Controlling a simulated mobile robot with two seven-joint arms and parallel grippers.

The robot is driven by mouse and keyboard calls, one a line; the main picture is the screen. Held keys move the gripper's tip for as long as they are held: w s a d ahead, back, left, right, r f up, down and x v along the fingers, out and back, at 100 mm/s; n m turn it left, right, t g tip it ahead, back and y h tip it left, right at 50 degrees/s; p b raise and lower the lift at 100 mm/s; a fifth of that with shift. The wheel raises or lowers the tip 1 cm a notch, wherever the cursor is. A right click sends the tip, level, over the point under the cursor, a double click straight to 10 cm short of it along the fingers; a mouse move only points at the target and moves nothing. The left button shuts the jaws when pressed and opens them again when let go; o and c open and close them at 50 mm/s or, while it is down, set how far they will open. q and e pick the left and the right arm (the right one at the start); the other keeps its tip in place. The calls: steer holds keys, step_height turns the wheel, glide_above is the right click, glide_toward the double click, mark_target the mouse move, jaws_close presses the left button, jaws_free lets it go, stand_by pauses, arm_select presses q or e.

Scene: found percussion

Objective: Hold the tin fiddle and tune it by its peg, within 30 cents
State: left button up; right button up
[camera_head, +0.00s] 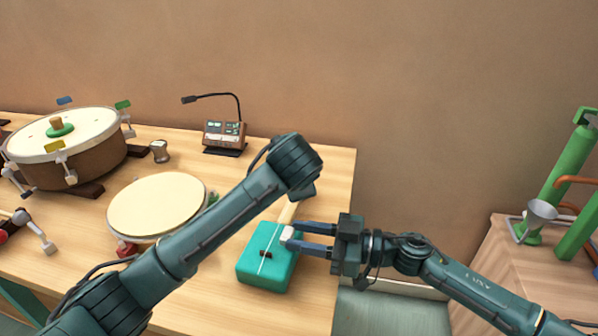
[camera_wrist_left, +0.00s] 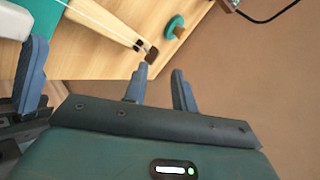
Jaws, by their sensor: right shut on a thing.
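The tin fiddle has a teal box body (camera_head: 264,283) lying near the table's right edge. Its wooden neck (camera_wrist_left: 98,22) runs away from the body, with a string along it. The green peg (camera_wrist_left: 174,27) shows near the neck's far end in the left wrist view; my left arm hides it in the head view. My right gripper (camera_head: 290,237) is shut on a pale block at the fiddle body's right side. My left gripper (camera_wrist_left: 160,69) is open and empty, its fingertips near the neck's end and apart from the peg.
A device with a gooseneck microphone (camera_head: 224,134) stands at the back of the table (camera_head: 325,165). A large drum (camera_head: 70,150), a small metal cup (camera_head: 159,151) and a round cream drumhead (camera_head: 157,203) lie to the left.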

arm_select(q)
steer(key=shift+o, duration=1.4)
steer(key=w+n, duration=0.1)
steer(key=r+n+g, duration=0.1)
steer(key=n, duration=0.1)
steer(key=w+r+n+g, duration=0.1)
steer(key=n, duration=0.1)
steer(key=shift+w+d+y, duration=0.1)
steer(key=shift+w+y, duration=0.2)
steer(key=shift+o, duration=1.2)
steer(key=r+n+g, duration=0.1)
steer(key=n, duration=0.1)
steer(key=r+n+g, duration=0.1)
steer(key=n, duration=0.1)
steer(key=d+r+n+g, duration=0.1)
steer(key=n, duration=0.2)
steer(key=shift+w+r, duration=0.15)
steer(key=shift+r, duration=0.15)
steer(key=shift+n+g, duration=0.5)
steer(key=shift+n, duration=0.1)
steer(key=x, duration=1.1)
steer(key=shift+w+d+f, duration=0.1)
steer(key=shift+d+f, duration=0.1)
steer(key=shift+d, duration=0.2)
steer(key=c, duration=1)
